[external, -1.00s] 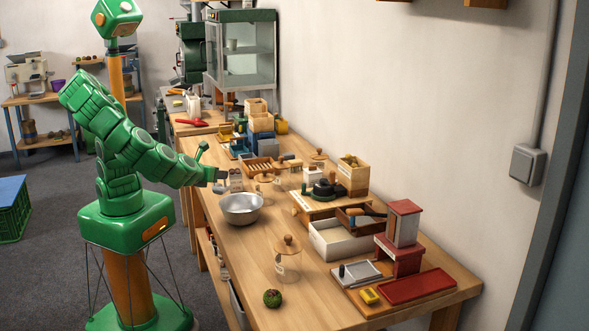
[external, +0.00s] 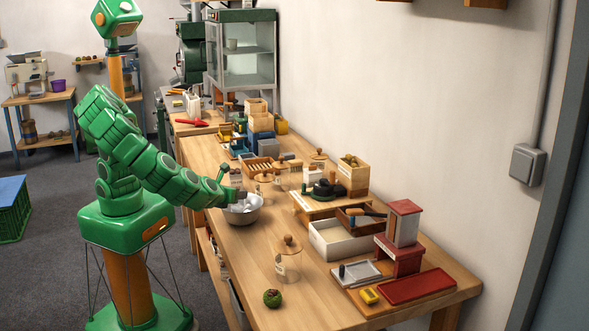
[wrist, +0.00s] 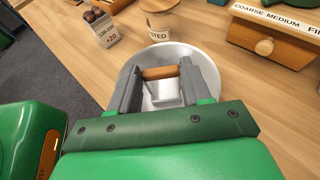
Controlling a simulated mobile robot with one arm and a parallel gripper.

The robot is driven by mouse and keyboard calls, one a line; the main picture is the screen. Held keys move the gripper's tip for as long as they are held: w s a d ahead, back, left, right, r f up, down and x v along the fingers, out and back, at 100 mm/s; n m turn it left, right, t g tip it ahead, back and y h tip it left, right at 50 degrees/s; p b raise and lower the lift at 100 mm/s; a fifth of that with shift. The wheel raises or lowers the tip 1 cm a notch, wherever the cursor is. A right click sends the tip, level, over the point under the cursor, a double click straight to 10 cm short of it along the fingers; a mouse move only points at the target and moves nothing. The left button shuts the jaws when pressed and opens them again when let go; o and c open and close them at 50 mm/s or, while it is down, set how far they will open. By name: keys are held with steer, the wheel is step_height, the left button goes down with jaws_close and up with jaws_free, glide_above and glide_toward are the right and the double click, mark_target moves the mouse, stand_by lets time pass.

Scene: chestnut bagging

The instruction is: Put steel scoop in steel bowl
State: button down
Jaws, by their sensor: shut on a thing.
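The steel bowl (external: 244,214) stands on the wooden bench near its left edge, and it also shows in the wrist view (wrist: 206,68). My gripper (external: 236,199) is over the bowl. In the wrist view, my gripper (wrist: 158,82) is shut on the wooden handle of the steel scoop (wrist: 166,94). The handle lies across between the two fingers, and the scoop's metal part shows below it, inside the bowl's outline. I cannot tell whether the scoop touches the bowl. In the external view the scoop is small and mostly hidden by my gripper.
In the wrist view, a labelled metal holder (wrist: 103,27) and a jar with a wooden lid (wrist: 160,18) stand beyond the bowl. A drawer unit (wrist: 268,38) is at the right. A spiky green burr (external: 272,298) lies at the front; bench around it is clear.

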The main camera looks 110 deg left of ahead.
steer(key=shift+f, duration=1.6)
steer(key=c, duration=0.5)
jaws_free()
